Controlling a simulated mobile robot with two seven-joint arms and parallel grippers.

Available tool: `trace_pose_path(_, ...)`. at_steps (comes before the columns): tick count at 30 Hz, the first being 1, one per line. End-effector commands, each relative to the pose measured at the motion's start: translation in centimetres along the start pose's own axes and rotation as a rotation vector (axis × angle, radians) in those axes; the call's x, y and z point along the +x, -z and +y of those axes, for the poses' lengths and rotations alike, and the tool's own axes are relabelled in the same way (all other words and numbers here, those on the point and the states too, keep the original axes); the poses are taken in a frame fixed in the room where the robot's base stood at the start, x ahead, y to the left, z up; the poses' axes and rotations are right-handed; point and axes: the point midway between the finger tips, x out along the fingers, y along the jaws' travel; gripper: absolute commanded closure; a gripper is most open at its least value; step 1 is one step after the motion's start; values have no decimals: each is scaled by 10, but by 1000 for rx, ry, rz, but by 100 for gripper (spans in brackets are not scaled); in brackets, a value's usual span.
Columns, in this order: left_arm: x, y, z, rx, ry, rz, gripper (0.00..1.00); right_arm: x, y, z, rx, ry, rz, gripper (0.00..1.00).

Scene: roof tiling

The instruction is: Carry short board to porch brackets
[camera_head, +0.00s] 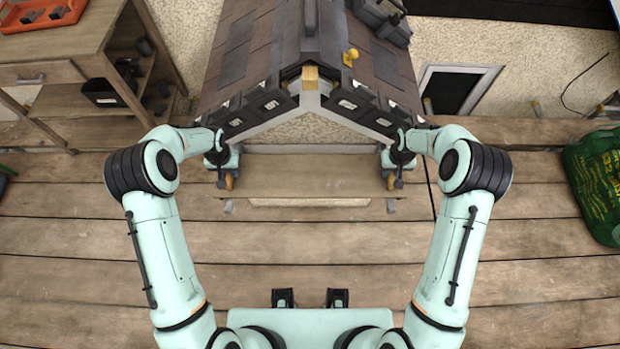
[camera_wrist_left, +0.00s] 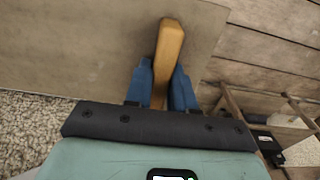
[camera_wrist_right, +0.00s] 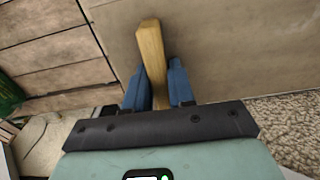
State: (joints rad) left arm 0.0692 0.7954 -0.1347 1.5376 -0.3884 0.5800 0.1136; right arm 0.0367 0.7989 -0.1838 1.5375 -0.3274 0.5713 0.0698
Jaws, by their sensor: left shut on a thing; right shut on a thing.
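The short board (camera_head: 308,175) is a wide, flat, brown-grey plank lying across the space between my grippers, below the gable of the small roof. My left gripper (camera_head: 228,180) is shut at its left end, on a wooden handle (camera_wrist_left: 167,50) that stands between blue fingers in the left wrist view. My right gripper (camera_head: 390,180) is shut at its right end, on a similar handle (camera_wrist_right: 152,55) in the right wrist view. The board's face fills much of the left wrist view (camera_wrist_left: 90,40) and the right wrist view (camera_wrist_right: 230,50). I cannot clearly make out the porch brackets.
The small tiled roof (camera_head: 250,50) stands just beyond the board. A wooden shelf unit (camera_head: 60,50) with an orange tray (camera_head: 40,14) and a black bin (camera_head: 105,93) is at the left. A green bag (camera_head: 598,185) lies at the right. The plank floor in front is clear.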

Motion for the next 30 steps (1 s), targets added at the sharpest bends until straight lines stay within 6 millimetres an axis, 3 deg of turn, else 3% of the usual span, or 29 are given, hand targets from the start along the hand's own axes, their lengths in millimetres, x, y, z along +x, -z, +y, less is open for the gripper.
trace_pose_path(4, 7, 0, 0, 0, 0, 2, 100, 8, 0, 0, 0, 0, 2, 100)
trace_pose_path(5, 9, 0, 0, 0, 0, 1, 73, 9, 0, 0, 0, 0, 1, 73)
trace_pose_path(7, 8, 0, 0, 0, 0, 1, 51, 8, 0, 0, 0, 0, 1, 51)
trace_pose_path(23, 5, 0, 0, 0, 0, 2, 51, 8, 0, 0, 0, 0, 1, 51)
trace_pose_path(30, -30, 1, 0, 0, 1, 6, 51, 8, 0, 0, 0, 0, 1, 51)
